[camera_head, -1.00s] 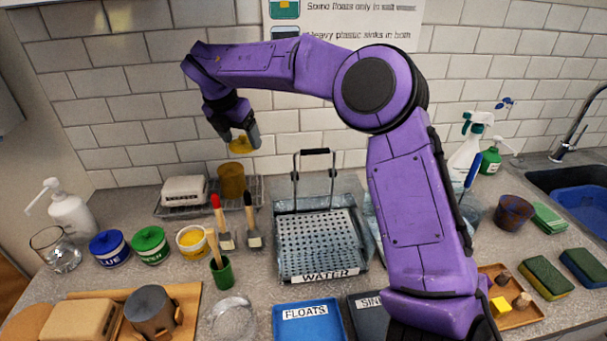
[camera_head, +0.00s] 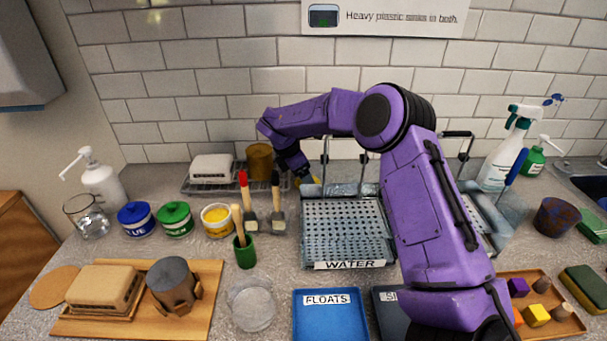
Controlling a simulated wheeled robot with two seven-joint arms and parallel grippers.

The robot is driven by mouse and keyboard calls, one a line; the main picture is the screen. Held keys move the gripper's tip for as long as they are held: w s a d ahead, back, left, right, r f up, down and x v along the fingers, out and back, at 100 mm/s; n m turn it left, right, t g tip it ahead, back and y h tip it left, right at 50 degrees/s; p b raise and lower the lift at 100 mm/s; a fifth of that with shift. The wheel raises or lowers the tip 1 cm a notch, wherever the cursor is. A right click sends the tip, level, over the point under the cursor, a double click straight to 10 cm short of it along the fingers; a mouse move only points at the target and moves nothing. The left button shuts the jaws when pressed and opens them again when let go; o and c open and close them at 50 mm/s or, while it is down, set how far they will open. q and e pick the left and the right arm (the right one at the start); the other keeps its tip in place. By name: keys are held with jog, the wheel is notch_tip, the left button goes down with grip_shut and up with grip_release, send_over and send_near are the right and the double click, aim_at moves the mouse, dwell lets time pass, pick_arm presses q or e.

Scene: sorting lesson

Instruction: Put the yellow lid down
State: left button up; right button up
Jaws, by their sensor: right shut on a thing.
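My right gripper (camera_head: 306,180) is behind the brushes, at the back left corner of the water tank (camera_head: 345,264). It is shut on the yellow lid (camera_head: 316,181), of which only a small yellow edge shows. The gap between the lid and the counter cannot be told. The open yellow paint pot (camera_head: 216,222) stands in front of the drying rack, its yellow paint showing. My left gripper is not in view.
The wire rack (camera_head: 183,188) holds a white block and a brown cup (camera_head: 260,162). Blue (camera_head: 136,219) and green (camera_head: 175,219) lidded pots stand further left.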

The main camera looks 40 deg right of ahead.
jog(key=shift+f, duration=0.15)
jog(key=o, duration=0.7)
jog(key=shift+o, duration=0.2)
jog(key=shift+r, duration=0.35)
jog(key=b+v, duration=0.2)
jog(key=v, duration=0.9)
jog(key=shift+a+r, duration=0.2)
jog(key=shift+r, duration=0.15)
